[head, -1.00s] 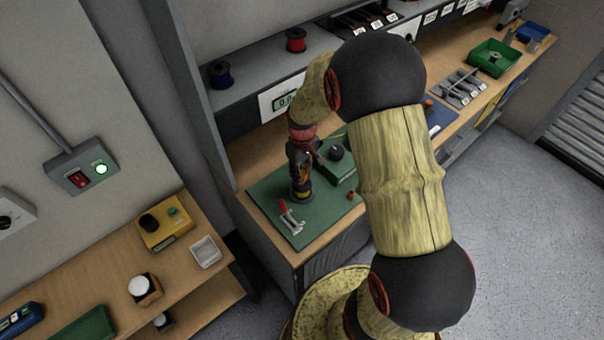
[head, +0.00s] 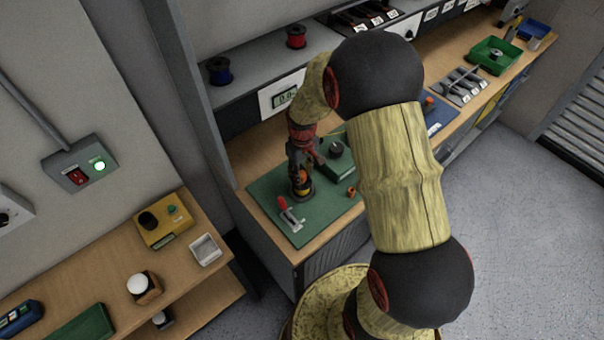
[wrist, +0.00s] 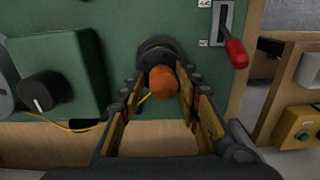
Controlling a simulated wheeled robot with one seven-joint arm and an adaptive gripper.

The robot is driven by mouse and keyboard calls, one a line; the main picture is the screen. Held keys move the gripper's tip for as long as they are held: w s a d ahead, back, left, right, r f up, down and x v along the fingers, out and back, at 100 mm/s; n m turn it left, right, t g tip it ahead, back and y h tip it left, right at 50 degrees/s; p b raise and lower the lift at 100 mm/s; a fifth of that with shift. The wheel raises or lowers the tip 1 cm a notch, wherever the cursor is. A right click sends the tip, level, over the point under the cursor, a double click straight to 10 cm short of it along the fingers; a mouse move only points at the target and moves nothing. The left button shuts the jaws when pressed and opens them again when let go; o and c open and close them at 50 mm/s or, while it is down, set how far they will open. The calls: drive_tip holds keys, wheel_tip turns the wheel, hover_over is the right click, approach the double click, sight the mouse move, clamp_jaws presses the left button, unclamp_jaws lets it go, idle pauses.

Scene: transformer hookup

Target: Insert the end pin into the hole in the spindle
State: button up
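My gripper (wrist: 163,88) points down over the green mat, with its two fingers on either side of a rounded orange piece (wrist: 164,84). That piece sits in front of a dark round fixture (wrist: 152,49), which may be the spindle. I cannot tell whether the fingers touch the orange piece. In the head view my gripper (head: 300,178) is upright over the dark round base (head: 301,191). A smaller orange piece (head: 351,191) lies on the mat to its right. I cannot identify the end pin or see the spindle's hole.
A green box with a black knob (wrist: 38,92) stands left of the fingers in the wrist view, with a yellow wire (wrist: 78,129) beside it. The green mat (head: 322,222) has free room toward the front.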

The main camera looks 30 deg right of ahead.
drive_tip(key=shift+o, duration=1.1)
drive_tip(key=shift+r+p, duration=1.7)
drive_tip(key=shift+r, duration=0.85)
wheel_tip(320, 180, up, 12)
